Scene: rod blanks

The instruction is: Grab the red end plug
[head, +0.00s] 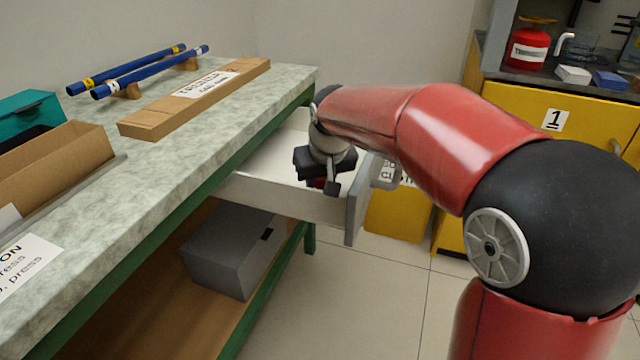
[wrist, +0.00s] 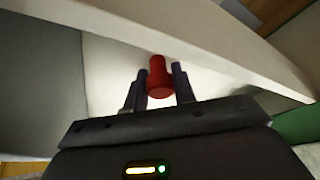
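The red end plug (wrist: 160,76) shows in the wrist view as a short red cylinder, wider at its near end. It is between the two dark fingers of my gripper (wrist: 161,84), one finger close on each side. Whether both fingers touch it is not clear. In the head view my gripper (head: 325,188) reaches down into the open drawer (head: 290,195) under the bench. A small bit of red (head: 318,183) shows beside its visible finger there; most of the plug is hidden by my gripper.
The drawer's pale front wall and grey front panel (head: 356,207) stand close to my gripper. The bench top (head: 150,160) carries blue rods (head: 150,72), a wooden strip (head: 200,95) and a cardboard box (head: 60,165). A grey box (head: 230,250) sits on the shelf below. Yellow cabinets (head: 530,130) stand at right.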

